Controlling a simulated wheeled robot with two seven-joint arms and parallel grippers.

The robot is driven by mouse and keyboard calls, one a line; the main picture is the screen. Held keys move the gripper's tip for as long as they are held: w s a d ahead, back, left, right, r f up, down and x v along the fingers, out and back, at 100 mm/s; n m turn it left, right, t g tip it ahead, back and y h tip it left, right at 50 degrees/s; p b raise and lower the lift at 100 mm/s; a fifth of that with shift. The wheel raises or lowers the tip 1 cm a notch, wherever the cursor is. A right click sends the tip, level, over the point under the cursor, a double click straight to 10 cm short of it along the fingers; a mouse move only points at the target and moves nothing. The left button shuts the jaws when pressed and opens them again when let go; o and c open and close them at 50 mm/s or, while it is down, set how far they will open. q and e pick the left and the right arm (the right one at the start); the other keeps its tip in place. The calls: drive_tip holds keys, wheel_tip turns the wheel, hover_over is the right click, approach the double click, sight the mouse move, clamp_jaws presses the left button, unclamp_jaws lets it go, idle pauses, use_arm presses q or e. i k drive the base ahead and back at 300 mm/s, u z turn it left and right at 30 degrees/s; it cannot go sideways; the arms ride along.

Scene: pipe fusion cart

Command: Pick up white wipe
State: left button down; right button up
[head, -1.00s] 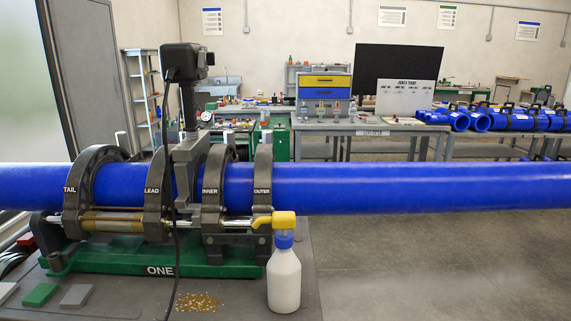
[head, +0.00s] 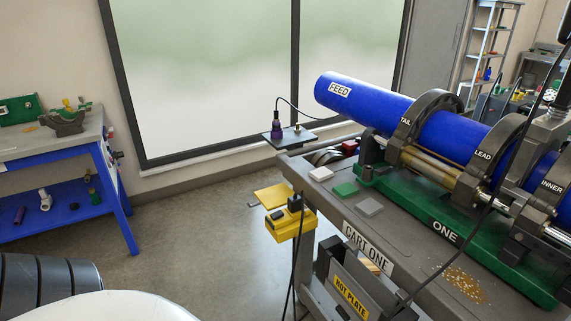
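The white wipe (head: 321,173) is a small pale block lying on the grey top of the cart labelled CART ONE (head: 405,226), near its left end. A green wipe (head: 345,189) and a grey wipe (head: 369,206) lie beside it in a diagonal row, slightly apart. Neither of my grippers shows in the head view, so I cannot see whether they hold anything.
A blue pipe (head: 372,101) lies clamped above the cart on the green base (head: 442,229). A yellow box (head: 290,222) and dark cables hang at the cart's left end. Tan granules (head: 463,285) lie on the cart top. Open floor (head: 200,232) separates the cart from a blue bench (head: 62,218).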

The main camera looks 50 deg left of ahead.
sight(320, 174)
drive_tip(key=u, duration=1.3)
